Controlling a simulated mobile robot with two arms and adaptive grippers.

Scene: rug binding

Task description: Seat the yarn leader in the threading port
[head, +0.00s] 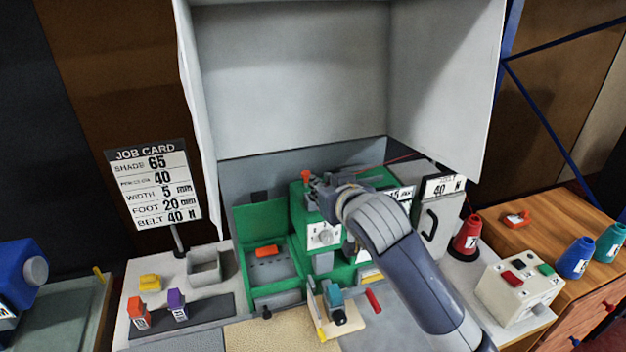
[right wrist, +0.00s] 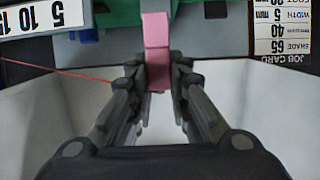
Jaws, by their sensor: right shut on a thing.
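My right gripper (head: 318,183) is over the top of the green machine (head: 299,215). In the right wrist view its fingers (right wrist: 155,80) are shut on a pinkish-red block, the yarn leader (right wrist: 156,42). A red end (head: 306,176) shows beside the gripper in the head view. A red yarn (head: 385,163) runs from the gripper area to the right; it also shows in the right wrist view (right wrist: 60,72). I cannot make out the threading port, or whether the leader touches the machine. My left gripper is not in view.
A red cone (head: 467,240) stands right of the machine, near a button box (head: 519,284). Blue (head: 576,258) and teal (head: 610,243) cones stand on the wooden cabinet. A job card (head: 153,185) stands at left. Grey panels (head: 290,75) enclose the back.

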